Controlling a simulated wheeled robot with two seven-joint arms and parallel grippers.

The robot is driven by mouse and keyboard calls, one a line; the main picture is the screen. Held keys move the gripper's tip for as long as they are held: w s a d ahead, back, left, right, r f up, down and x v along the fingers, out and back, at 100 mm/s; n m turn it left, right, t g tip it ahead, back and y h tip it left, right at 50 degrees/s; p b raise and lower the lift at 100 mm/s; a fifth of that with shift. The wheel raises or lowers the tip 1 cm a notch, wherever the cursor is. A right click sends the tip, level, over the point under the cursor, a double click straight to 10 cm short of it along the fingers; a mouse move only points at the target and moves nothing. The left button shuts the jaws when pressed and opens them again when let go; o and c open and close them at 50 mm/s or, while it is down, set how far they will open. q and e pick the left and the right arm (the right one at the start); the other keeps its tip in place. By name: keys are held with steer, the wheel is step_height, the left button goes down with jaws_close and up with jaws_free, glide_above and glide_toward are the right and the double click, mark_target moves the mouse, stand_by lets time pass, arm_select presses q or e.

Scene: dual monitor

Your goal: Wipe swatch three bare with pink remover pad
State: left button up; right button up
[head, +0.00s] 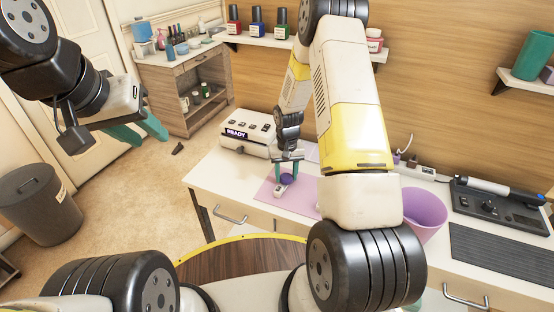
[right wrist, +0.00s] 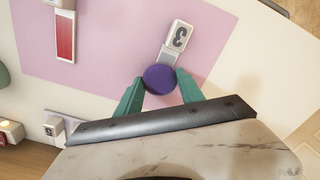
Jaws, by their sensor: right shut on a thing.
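Swatch three (right wrist: 178,40), a small white tile with a "3" label, lies on the pink mat (right wrist: 112,40); it also shows small in the head view (head: 279,190). My right gripper (right wrist: 158,84) has its teal fingers shut on a round purple-topped pad (right wrist: 160,78), also seen in the head view (head: 287,179). The pad covers the lower end of the swatch's strip; I cannot tell whether it touches. Its underside and any pink on it are hidden. The strip shows pale grey between label and pad. My left gripper (head: 150,140) is open and empty, high at the left.
A swatch with a red strip (right wrist: 65,38) lies on the mat. Another numbered tile (right wrist: 54,127) is near the mat's edge. A white box marked READY (head: 245,133) stands behind the mat. A purple bin (head: 425,213) and a black device (head: 498,205) are at the right.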

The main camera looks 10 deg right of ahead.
steer(key=shift+s+a, duration=0.3)
steer(key=shift+s, duration=0.1)
steer(key=shift+w+d+f, duration=0.15)
steer(key=shift+w+d, duration=0.25)
steer(key=shift+w, duration=0.1)
steer(key=shift+s+a, duration=0.35)
steer(key=shift+s, duration=0.15)
steer(key=shift+w+d+r, duration=0.2)
steer(key=shift+w+d, duration=0.15)
steer(key=shift+w, duration=0.15)
steer(key=shift+s+a, duration=0.4)
steer(key=shift+s, duration=0.1)
steer(key=shift+w+d+f, duration=0.15)
steer(key=shift+w+d, duration=0.25)
steer(key=shift+w, duration=0.1)
steer(key=shift+s+a, duration=0.35)
steer(key=shift+s, duration=0.15)
steer(key=shift+w+d, duration=0.35)
steer(key=shift+w, duration=0.2)
